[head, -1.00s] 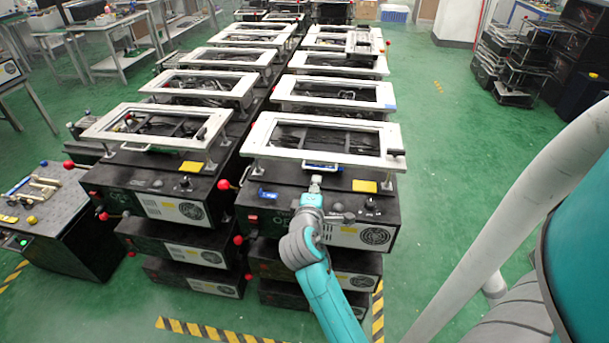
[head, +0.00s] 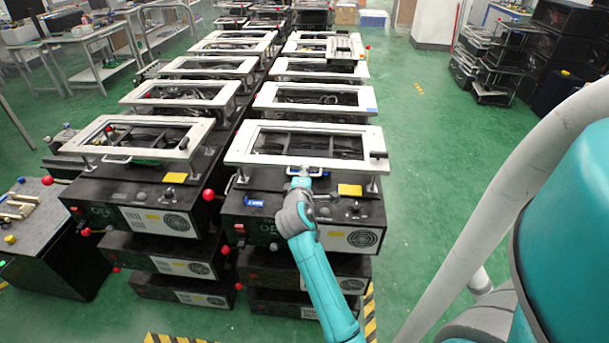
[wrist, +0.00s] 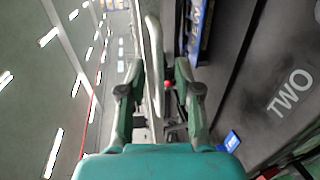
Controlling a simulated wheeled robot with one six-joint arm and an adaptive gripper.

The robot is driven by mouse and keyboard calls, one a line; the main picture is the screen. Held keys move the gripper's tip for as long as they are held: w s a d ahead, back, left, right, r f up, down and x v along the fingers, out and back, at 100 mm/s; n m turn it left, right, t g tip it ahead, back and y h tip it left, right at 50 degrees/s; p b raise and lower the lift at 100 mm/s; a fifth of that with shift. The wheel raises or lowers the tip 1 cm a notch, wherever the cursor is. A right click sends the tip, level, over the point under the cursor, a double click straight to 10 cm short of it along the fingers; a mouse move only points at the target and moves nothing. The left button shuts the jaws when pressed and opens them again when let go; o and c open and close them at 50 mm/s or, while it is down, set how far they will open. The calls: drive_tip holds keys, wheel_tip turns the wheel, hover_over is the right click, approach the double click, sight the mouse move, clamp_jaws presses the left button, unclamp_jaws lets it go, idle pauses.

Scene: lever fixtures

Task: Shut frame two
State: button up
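The white rectangular frame (head: 240,158) of the front right fixture lies over a black box, held above its top. Its front handle (head: 320,174) is a small pale bar on the near edge. My gripper (head: 303,175) is at this handle, partly hiding it. In the wrist view, my gripper (wrist: 158,88) has its two fingers apart, with the handle bar (wrist: 153,50) running between them. I cannot tell whether either finger touches it. The word TWO (wrist: 290,92) shows on the dark surface at right.
A matching fixture with a white frame (head: 75,146) stands close on the left, with a red ball knob (head: 208,195) between the two. More fixtures run back in two rows. Green floor (head: 440,150) is clear on the right. A yellow label (head: 350,190) sits right of my gripper.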

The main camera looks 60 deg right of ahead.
clamp_jaws()
wheel_tip(320, 180, up, 2)
drive_tip(key=shift+r, duration=0.1)
unclamp_jaws()
idle(0.3)
drive_tip(key=v, duration=1.2)
